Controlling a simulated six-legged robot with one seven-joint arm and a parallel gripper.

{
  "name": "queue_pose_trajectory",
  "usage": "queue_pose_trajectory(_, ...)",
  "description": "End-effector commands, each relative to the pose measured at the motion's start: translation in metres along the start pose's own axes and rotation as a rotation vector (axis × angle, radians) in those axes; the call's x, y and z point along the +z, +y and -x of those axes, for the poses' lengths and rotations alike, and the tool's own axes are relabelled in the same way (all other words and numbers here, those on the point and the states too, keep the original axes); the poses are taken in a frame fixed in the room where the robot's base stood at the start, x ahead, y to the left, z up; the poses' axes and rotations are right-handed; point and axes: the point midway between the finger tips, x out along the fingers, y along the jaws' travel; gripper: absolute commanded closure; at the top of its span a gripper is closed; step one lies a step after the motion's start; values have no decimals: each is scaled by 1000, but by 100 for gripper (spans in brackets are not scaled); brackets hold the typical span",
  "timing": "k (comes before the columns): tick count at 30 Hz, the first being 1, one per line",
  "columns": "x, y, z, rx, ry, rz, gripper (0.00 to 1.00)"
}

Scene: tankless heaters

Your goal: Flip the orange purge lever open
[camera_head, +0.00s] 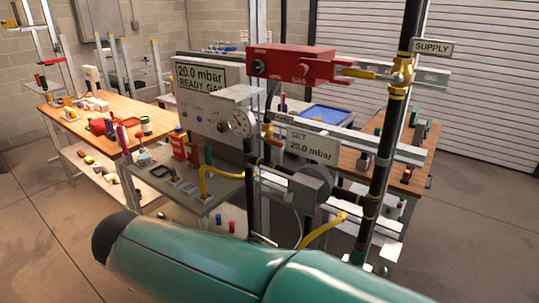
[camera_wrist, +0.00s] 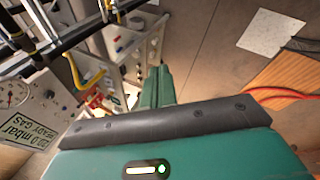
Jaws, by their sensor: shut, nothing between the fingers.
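A gas rig with a dark vertical supply pipe (camera_head: 385,150) stands right of centre in the head view. A yellow-orange handle (camera_head: 357,73) sticks out between the red GAS box (camera_head: 290,65) and the brass valve (camera_head: 402,75). A small orange part (camera_head: 267,131) sits on the pipework beside the round gauge (camera_head: 241,123). I cannot tell which of these is the purge lever. My gripper (camera_wrist: 157,88) is shut and empty in the wrist view, apart from the rig pipes. A yellow hose (camera_wrist: 88,75) shows to its left.
A grey bench (camera_head: 160,180) with small parts stands below the gauge panel. A wooden workbench (camera_head: 95,115) is at left. The sign panel reading READY GAS (camera_wrist: 30,130) is at lower left in the wrist view. Bare floor (camera_wrist: 215,60) lies right of my gripper.

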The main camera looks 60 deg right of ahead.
Motion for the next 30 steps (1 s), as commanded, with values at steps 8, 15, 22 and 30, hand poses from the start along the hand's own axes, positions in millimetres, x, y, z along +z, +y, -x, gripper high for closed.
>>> queue_pose_trajectory(8, 46, 141, -66, 315, -517, 492, 100)
queue_pose_trajectory(15, 65, 244, -99, 466, -954, 964, 100)
queue_pose_trajectory(22, 63, 285, -114, 517, -1157, 1216, 100)
queue_pose_trajectory(30, 62, 288, -115, 524, -1171, 1237, 100)
